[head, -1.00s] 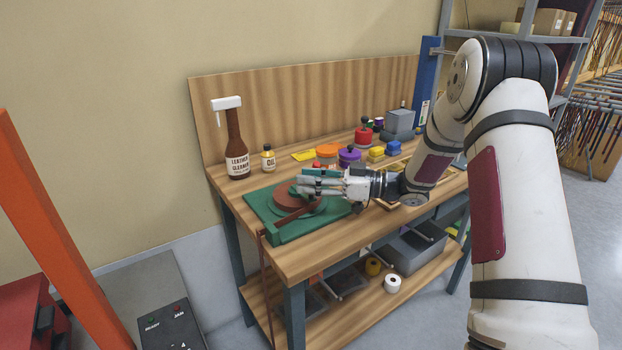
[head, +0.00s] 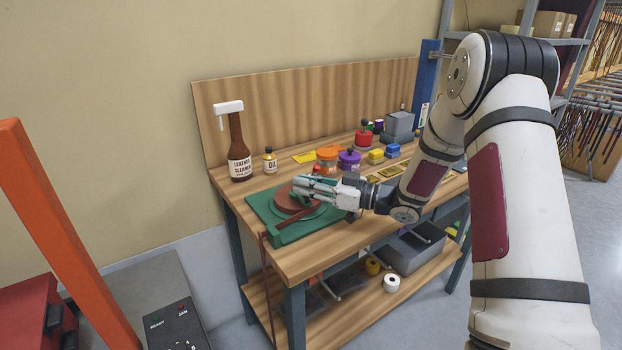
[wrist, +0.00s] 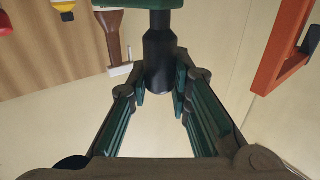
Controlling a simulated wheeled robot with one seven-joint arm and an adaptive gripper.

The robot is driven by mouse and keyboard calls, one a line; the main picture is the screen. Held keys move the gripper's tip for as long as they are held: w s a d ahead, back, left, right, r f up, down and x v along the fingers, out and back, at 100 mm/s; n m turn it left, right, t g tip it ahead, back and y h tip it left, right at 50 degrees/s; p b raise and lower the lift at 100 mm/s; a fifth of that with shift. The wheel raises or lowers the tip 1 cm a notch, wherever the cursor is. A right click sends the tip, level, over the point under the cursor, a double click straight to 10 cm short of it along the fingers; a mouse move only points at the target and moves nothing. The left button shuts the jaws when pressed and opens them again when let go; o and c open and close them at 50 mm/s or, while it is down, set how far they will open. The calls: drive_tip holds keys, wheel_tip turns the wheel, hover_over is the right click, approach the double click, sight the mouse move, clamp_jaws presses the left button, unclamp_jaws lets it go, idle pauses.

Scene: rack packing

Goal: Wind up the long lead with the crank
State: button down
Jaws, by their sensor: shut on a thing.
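The winder has a green base (head: 262,212) on the bench's left front corner, with a red-brown reel (head: 290,203) on it. The dark red lead (head: 267,280) runs off the reel over the bench's front edge and hangs toward the floor. My gripper (head: 303,190) is over the reel. In the wrist view my gripper (wrist: 162,92) has its fingers on both sides of the crank's black handle (wrist: 159,58), shut on it. The handle joins a green part (wrist: 150,3) at the top of that view. My fingers hide the crank in the head view.
A brown cleaner bottle (head: 239,160) and an oil bottle (head: 269,162) stand behind the winder. Orange (head: 327,154) and purple (head: 349,161) containers stand to its right. An orange post (head: 62,235) is at the left. The lower shelf holds rolls (head: 391,284) and a grey bin (head: 410,253).

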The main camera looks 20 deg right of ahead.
drive_tip(key=a+m+t+h+p, duration=0.1)
drive_tip(key=m+t+h, duration=0.1)
drive_tip(key=t+h, duration=0.1)
drive_tip(key=shift+s+a+m+p, duration=0.15)
drive_tip(key=shift+a+m+p, duration=0.2)
drive_tip(key=shift+m+p, duration=0.05)
drive_tip(key=m+t+h, duration=0.1)
drive_tip(key=a+m+t+h, duration=0.1)
drive_tip(key=h, duration=0.1)
drive_tip(key=shift+w+a+m+p, duration=0.2)
drive_tip(key=shift+a+m+p, duration=0.1)
drive_tip(key=shift+p, duration=0.05)
drive_tip(key=m+h, duration=0.1)
drive_tip(key=h, duration=0.1)
drive_tip(key=a+m+t+h, duration=0.1)
drive_tip(key=w+m+h, duration=0.1)
drive_tip(key=h, duration=0.1)
drive_tip(key=shift+a+t+h, duration=0.3)
drive_tip(key=shift+a+t, duration=0.05)
drive_tip(key=shift+t, duration=0.05)
drive_tip(key=shift+w+a+m+h, duration=0.15)
drive_tip(key=shift+w+m+h, duration=0.15)
drive_tip(key=shift+m+h, duration=0.7)
drive_tip(key=shift+w+h, duration=0.1)
drive_tip(key=shift+h, duration=0.2)
drive_tip(key=c, duration=1.4)
unclamp_jaws()
drive_tip(key=shift+c, duration=0.2)
drive_tip(key=s, duration=0.7)
drive_tip(key=shift+s, duration=0.25)
